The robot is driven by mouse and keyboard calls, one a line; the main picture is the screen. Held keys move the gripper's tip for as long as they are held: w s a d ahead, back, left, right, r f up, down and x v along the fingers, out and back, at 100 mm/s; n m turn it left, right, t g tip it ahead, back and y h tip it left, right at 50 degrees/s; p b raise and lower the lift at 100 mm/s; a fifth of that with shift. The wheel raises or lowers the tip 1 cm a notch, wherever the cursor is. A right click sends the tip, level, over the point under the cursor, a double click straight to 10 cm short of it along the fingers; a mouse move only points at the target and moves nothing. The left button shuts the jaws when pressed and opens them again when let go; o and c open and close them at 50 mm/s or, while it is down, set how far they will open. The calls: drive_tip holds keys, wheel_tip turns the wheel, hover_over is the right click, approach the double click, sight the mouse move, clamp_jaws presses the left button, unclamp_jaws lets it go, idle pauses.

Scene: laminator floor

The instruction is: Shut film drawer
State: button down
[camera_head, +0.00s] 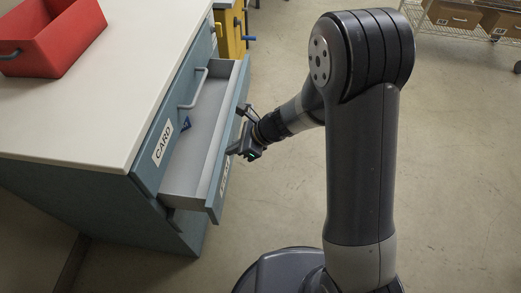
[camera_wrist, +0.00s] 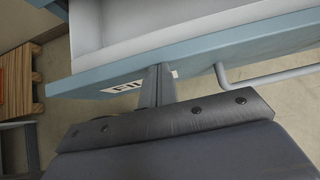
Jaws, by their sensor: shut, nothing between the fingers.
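The film drawer (camera_head: 214,170) is pulled open from the blue cabinet, below the drawer labelled CARD. Its pale inside shows in the head view. In the wrist view its blue front (camera_wrist: 205,58) crosses the picture, with a partly hidden label (camera_wrist: 122,88) that starts "FI" and a grey bar handle (camera_wrist: 270,76). My gripper (camera_head: 238,147) is at the outer side of the drawer front. In the wrist view my shut gripper (camera_wrist: 158,84) reaches up to the front beside the handle, over part of the label. I cannot tell whether it touches.
The CARD drawer (camera_head: 155,165) above is shut. A small blue item (camera_head: 186,124) shows inside the open drawer. A red bin (camera_head: 55,38) sits on the white worktop (camera_head: 100,110). A yellow unit (camera_head: 231,35) stands behind the cabinet. A wire rack with boxes (camera_head: 455,14) is at the back right. The floor at right is clear.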

drive_tip(key=a, duration=1.1)
drive_tip(key=shift+w+p, duration=0.2)
drive_tip(key=shift+p, duration=0.2)
